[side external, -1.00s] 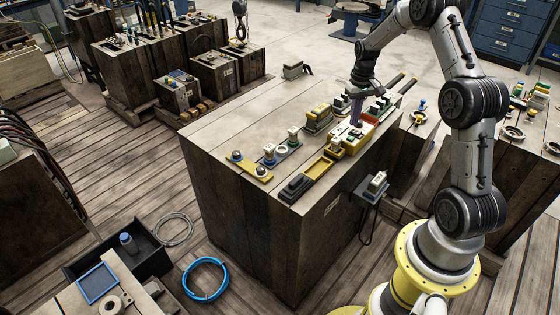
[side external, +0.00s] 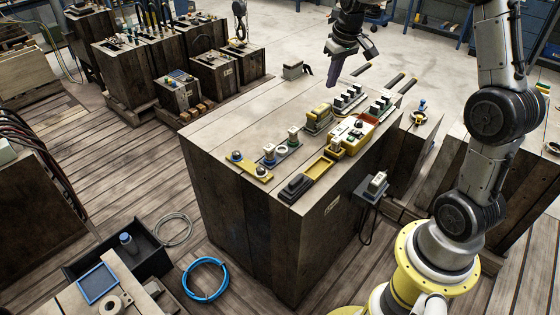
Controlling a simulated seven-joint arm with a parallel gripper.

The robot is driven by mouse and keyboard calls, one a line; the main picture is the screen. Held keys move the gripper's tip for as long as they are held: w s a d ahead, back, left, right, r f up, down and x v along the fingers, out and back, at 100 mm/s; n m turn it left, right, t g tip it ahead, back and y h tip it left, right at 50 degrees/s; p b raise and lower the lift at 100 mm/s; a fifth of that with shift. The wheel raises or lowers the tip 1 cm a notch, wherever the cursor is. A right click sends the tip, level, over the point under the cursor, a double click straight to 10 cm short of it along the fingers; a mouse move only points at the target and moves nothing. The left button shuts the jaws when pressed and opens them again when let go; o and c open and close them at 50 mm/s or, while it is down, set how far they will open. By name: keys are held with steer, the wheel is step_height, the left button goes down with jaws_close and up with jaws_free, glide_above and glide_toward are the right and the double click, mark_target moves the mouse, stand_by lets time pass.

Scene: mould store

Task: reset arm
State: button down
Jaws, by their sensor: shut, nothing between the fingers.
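My gripper (side external: 334,80) is at the upper middle of the side external view, raised in the air above the far part of the wooden block table (side external: 225,125). Its fingers are shut and point down, with nothing held. A yellow box with a pale top (side external: 352,133) sits on the table, below and nearer than my gripper and apart from it. My upper arm leaves the top of the picture, so part of the arm is hidden.
The table's left part is clear. A blue hose coil (side external: 205,279) lies on the floor.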

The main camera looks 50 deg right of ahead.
steer(key=s+a+r+n+t, duration=0.3)
steer(key=s+a+r, duration=0.85)
steer(key=a, duration=0.35)
steer(key=s+a+f, duration=0.2)
steer(key=s+f, duration=0.1)
steer(key=s, duration=0.4)
steer(key=s+a+f+y, duration=0.1)
steer(key=s+a+f, duration=0.1)
steer(key=s+f, duration=0.2)
steer(key=s, duration=0.2)
steer(key=shift+s+a, duration=0.3)
steer(key=shift+s, duration=0.05)
steer(key=shift+r, duration=0.1)
